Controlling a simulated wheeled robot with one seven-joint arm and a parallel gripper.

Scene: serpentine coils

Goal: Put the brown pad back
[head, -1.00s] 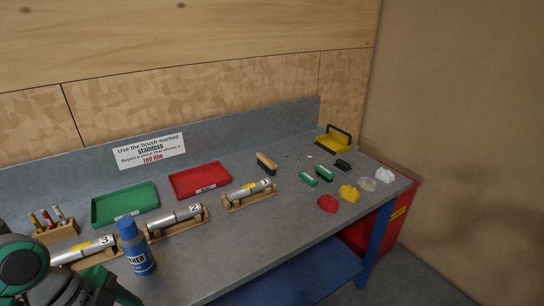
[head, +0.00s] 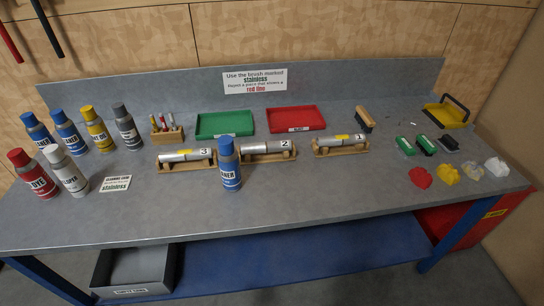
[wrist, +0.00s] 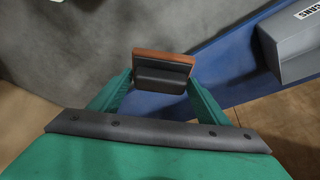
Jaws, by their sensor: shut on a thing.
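The brown pad (wrist: 163,57) has a reddish-brown layer and a black grip. In the wrist view it is between the two green fingers of my gripper (wrist: 160,82), which is shut on its black grip. In the head view neither my gripper nor the brown pad shows. Two green pads (head: 405,146) (head: 427,145) and a black pad (head: 448,143) lie at the right of the bench.
Red, yellow, grey and white cloths (head: 421,177) lie at the bench's right. Three numbered tubes (head: 186,155) rest on cradles behind a blue spray can (head: 229,165). More cans stand at left. A grey bin (head: 134,270) is below. The bench (head: 320,190) is clear at front middle.

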